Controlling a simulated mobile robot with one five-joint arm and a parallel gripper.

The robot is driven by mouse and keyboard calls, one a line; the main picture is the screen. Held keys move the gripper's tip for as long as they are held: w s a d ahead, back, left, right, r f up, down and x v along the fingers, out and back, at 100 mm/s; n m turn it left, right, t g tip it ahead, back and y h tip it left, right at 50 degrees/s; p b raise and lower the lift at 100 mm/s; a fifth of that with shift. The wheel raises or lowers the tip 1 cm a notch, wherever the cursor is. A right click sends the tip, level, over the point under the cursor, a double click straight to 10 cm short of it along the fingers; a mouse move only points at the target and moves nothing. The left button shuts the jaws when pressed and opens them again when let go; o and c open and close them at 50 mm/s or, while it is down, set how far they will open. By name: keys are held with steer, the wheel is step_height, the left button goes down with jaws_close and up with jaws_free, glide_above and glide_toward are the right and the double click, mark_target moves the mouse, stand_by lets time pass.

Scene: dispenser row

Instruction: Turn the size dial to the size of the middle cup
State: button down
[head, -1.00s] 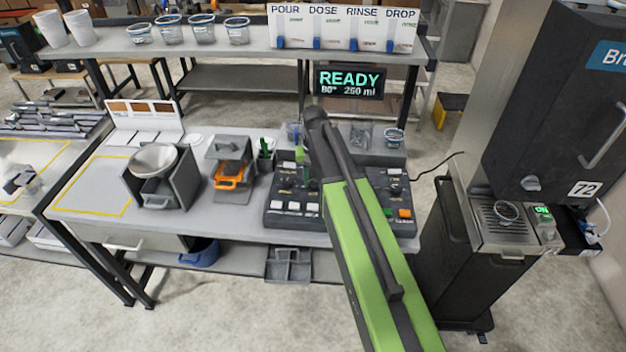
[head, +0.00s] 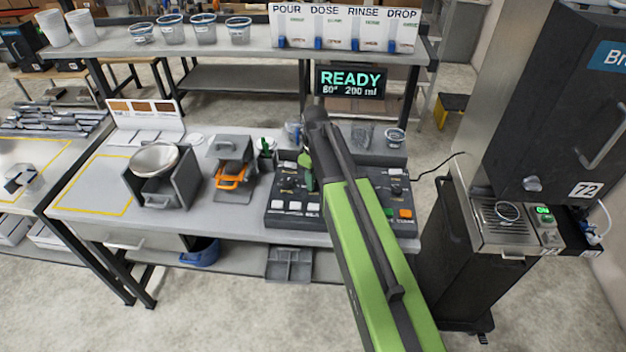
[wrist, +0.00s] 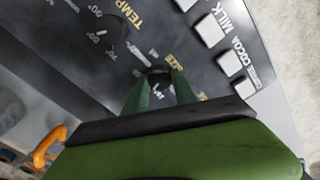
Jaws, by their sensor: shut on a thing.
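My gripper (wrist: 155,95) has its green fingers shut around the small dark size dial (wrist: 158,73), beside the "SIZE" label, in the wrist view. In the head view my gripper (head: 309,178) is low over the left part of the control panel (head: 283,219), and my arm hides the dial. The display (head: 350,82) reads "READY 80° 200 ml".
The temperature dial (wrist: 104,40) and white drink buttons (wrist: 209,31) lie near my gripper. A grey holder with an orange handle (head: 232,176) stands left of the panel. Several clear cups (head: 205,32) stand on the upper shelf. A coffee machine (head: 512,215) is at the right.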

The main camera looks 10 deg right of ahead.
steer(key=n, duration=0.5)
steer(key=shift+d+n, duration=0.1)
steer(key=shift+n, duration=0.2)
steer(key=shift+w, duration=0.1)
stand_by(0.3)
steer(key=c, duration=1)
jaws_free()
steer(key=shift+r, duration=0.1)
